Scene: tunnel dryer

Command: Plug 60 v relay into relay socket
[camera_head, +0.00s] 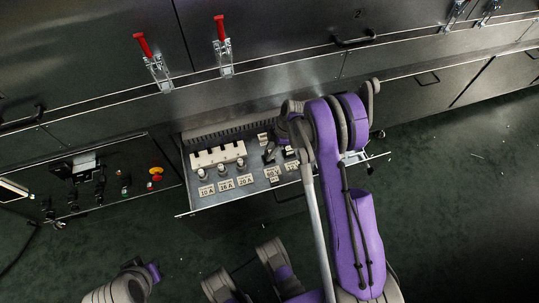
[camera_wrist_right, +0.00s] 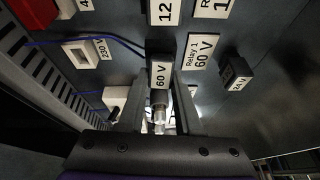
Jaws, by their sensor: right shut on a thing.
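My right gripper (camera_wrist_right: 162,88) is shut, with its two dark fingers on either side of a small part with a dark body and a pale, clear lower end (camera_wrist_right: 158,115). This looks like the 60 V relay. A white "60 V" plate (camera_wrist_right: 160,72) shows at the fingertips; I cannot tell whether it is on the part or behind it. A "Relay 1 60 V" plate (camera_wrist_right: 201,50) is to the right of the fingers. No socket opening is clear to me. In the head view, my purple arm largely hides the right gripper over the drawer's right half. My left gripper is not in view.
The open drawer (camera_head: 215,201) holds a white block (camera_head: 218,155) and labelled parts, including "10 A" (camera_head: 207,191). In the wrist view, a white "230 V" part (camera_wrist_right: 78,53) and a dark block (camera_wrist_right: 238,72) flank the gripper. Red-handled clamps (camera_head: 222,30) are on the machine behind.

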